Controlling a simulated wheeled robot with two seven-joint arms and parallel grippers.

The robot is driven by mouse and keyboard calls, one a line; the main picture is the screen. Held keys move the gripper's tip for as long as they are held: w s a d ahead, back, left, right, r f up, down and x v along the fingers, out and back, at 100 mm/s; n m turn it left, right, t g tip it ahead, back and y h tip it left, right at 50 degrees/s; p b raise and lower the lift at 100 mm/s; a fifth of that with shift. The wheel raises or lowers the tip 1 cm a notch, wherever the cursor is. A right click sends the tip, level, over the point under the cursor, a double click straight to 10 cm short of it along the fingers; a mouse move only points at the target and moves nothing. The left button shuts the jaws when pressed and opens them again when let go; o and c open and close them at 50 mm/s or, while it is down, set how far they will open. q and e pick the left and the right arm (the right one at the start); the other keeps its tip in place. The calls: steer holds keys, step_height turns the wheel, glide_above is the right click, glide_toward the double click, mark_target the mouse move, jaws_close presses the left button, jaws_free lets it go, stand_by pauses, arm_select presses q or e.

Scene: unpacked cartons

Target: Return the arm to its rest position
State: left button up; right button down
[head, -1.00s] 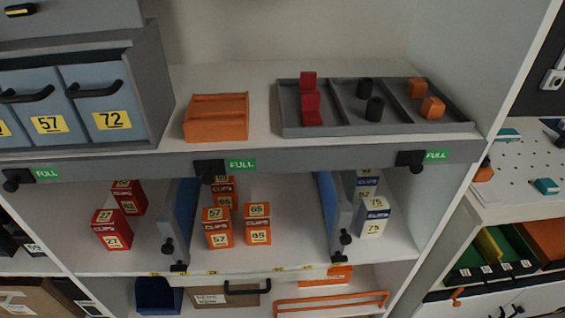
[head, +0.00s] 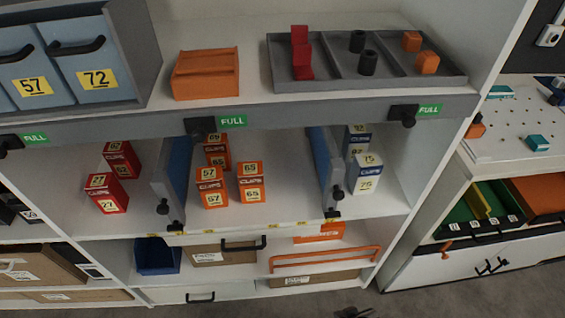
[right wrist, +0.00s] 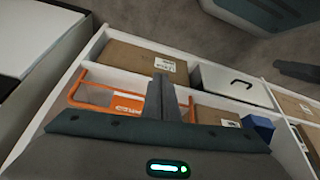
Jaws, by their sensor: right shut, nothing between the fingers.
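My right gripper (right wrist: 160,84) shows in the right wrist view with its fingers together and nothing between them. Below it in that view lie the lower shelf's cartons and an orange rail frame (right wrist: 76,88), apart from the fingers. In the head view only a small dark piece of the right gripper (head: 352,312) shows at the bottom edge, over the floor in front of the shelf unit. My left gripper is not in view.
The shelf holds a grey divided tray (head: 372,86), an orange box (head: 205,75), red cartons (head: 106,193), orange cartons (head: 252,183) and a white-blue carton (head: 367,174). A blue bin (head: 157,255) stands below. Bare floor (head: 420,303) lies in front.

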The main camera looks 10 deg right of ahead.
steer(key=s+a+f+t, duration=0.1)
steer(key=s+a+f, duration=0.1)
steer(key=f, duration=1.4)
steer(key=shift+s+f+t+y, duration=0.2)
steer(key=shift+s+t+y, duration=0.15)
steer(key=shift+s, duration=0.2)
steer(key=shift+a, duration=0.1)
